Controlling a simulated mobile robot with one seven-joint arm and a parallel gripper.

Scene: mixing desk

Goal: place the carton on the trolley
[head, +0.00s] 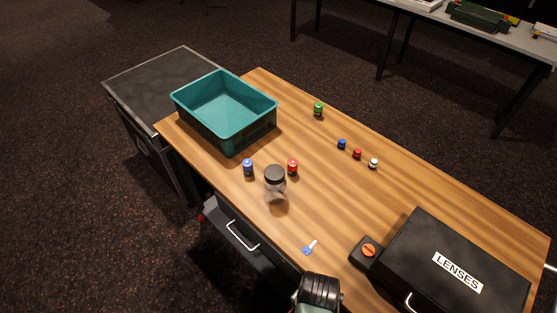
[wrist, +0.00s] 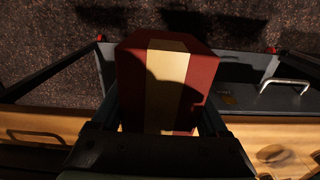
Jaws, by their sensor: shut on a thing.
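A dark red carton with a cream stripe (wrist: 168,80) fills the middle of the wrist view. My gripper (wrist: 160,112) is shut on it, with a finger along each side. The carton is over the desk's front edge and drawer area. In the head view, only part of my arm shows at the bottom edge; the carton and fingertips are out of sight there. A grey-topped, dark-sided unit, seemingly the trolley (head: 150,75), stands at the desk's far left end. Its visible top is bare.
The wooden desk (head: 330,190) bears a teal crate (head: 225,132), a dark-lidded jar (head: 275,185), several small cans and caps, a blue-tagged key (head: 310,247), a button box (head: 368,252) and a black LENSES case (head: 450,265). A drawer (head: 245,245) is open in front.

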